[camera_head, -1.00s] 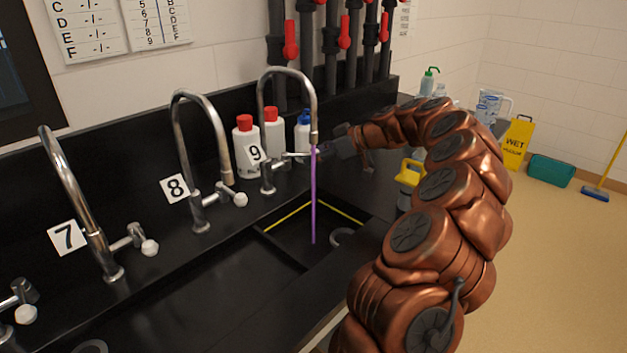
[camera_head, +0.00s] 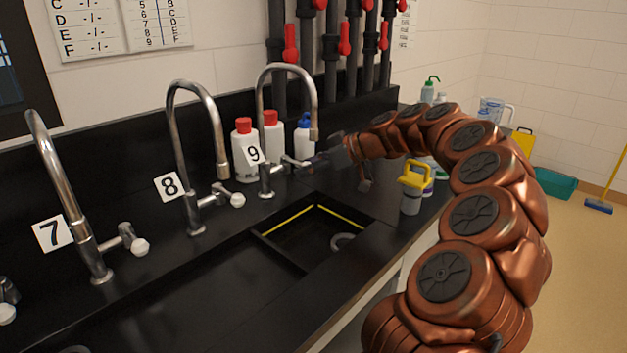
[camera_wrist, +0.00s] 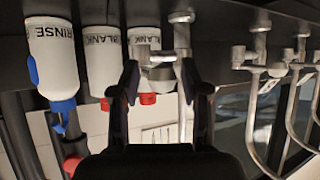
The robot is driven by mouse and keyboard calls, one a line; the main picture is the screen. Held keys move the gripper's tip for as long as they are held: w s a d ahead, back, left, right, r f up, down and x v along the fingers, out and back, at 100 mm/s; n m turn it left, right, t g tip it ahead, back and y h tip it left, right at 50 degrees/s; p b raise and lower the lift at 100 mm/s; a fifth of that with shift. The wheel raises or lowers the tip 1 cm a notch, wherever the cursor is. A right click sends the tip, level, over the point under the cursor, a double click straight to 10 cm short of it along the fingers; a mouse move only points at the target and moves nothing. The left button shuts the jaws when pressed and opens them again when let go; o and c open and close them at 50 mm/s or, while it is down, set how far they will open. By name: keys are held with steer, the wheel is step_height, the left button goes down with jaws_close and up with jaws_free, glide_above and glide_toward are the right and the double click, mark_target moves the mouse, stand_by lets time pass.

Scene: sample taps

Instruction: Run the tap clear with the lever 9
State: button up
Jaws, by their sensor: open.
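Tap 9 (camera_head: 264,125) is a chrome gooseneck with a black "9" on a white label (camera_head: 253,154). No stream shows below its spout. Its lever (camera_head: 290,161) points right, toward my gripper (camera_head: 318,160). My gripper is open at the lever's end, beyond the spout. In the wrist view, which is upside down, my gripper's two dark fingers (camera_wrist: 160,88) stand either side of the tap's metal parts (camera_wrist: 155,57). I cannot tell whether a finger touches the lever. The lever's tip is hidden at the fingers in the head view.
Taps 8 (camera_head: 180,140) and 7 (camera_head: 62,190) stand to the left. White bottles (camera_head: 245,158) with red and blue caps stand behind tap 9. A black sink (camera_head: 330,215) with yellow edging lies in front. A yellow-handled item (camera_head: 411,190) stands on the right counter.

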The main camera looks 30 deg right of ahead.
steer(key=b+v, duration=0.2)
steer(key=v, duration=0.5)
stand_by(0.4)
stand_by(0.3)
